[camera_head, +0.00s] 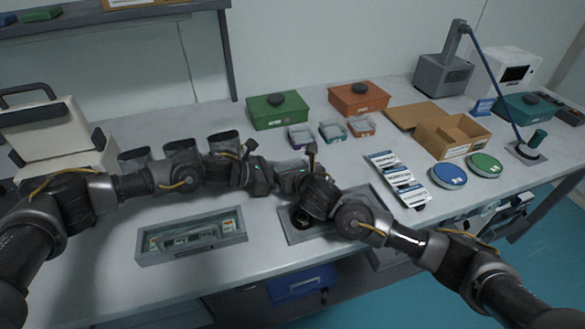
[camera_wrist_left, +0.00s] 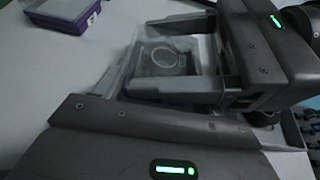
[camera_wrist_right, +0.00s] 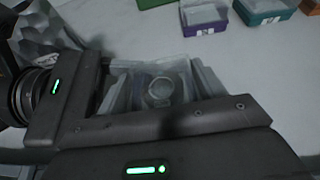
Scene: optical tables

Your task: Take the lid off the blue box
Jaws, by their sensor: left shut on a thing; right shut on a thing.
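A small blue-purple box (camera_head: 301,139) with a pale top stands on the table beyond my grippers. It also shows at the top left of the left wrist view (camera_wrist_left: 66,14) and at the top of the right wrist view (camera_wrist_right: 205,28). My left gripper (camera_head: 279,171) and my right gripper (camera_head: 296,168) meet in front of it, both shut on one clear box-like piece (camera_head: 288,164). A ring shape shows in or through this clear piece in the left wrist view (camera_wrist_left: 164,57) and the right wrist view (camera_wrist_right: 160,90). I cannot tell whether it is a lid.
Small teal (camera_head: 333,131) and orange (camera_head: 362,127) boxes stand beside the blue-purple one, with larger green (camera_head: 278,113) and orange (camera_head: 358,99) boxes behind. A grey tray (camera_head: 192,239) lies at the front left. A blue case (camera_head: 301,285) is below the table.

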